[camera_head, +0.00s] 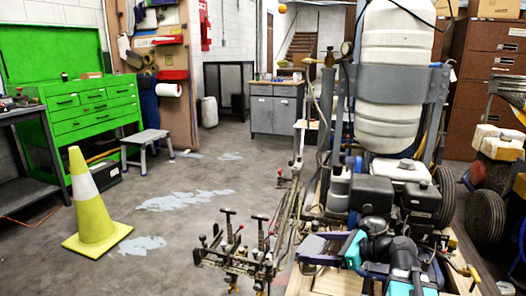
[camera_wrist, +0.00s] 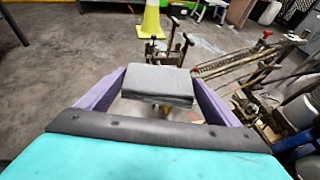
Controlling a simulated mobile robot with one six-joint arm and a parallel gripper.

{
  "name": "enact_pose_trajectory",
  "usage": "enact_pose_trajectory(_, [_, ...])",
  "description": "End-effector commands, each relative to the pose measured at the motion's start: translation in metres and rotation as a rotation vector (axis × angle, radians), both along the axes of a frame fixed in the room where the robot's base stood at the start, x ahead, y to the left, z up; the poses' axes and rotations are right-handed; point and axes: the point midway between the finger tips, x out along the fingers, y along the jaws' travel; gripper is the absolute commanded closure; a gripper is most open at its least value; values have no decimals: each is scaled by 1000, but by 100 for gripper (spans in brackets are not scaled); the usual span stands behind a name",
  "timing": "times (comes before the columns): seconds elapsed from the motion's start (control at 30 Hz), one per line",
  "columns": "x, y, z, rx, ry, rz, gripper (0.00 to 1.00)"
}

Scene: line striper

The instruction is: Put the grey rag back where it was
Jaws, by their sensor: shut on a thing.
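The grey rag (camera_wrist: 158,84) is a folded, block-like pad between the two purple fingers of my gripper (camera_wrist: 158,76) in the wrist view. The fingers press on its left and right sides, and it is held up above the floor. In the head view my gripper (camera_head: 314,248) is low in front of the line striper, pointing left, with the rag's grey surface between its fingers only partly discernible. I cannot tell from the frames where the rag lay before.
The line striper (camera_head: 397,83), with its white tank, stands at the right. Its levers and rods (camera_head: 243,250) are close to my gripper. A yellow cone (camera_head: 91,205), a grey step stool (camera_head: 147,142) and a green tool chest (camera_head: 90,105) are left. Open floor lies between.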

Motion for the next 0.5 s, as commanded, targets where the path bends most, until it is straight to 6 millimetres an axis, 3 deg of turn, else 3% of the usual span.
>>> enact_pose_trajectory(0.03, [0,0,11,1,1,0,36])
enact_pose_trajectory(0.5, [1,0,51,1,-1,0,36])
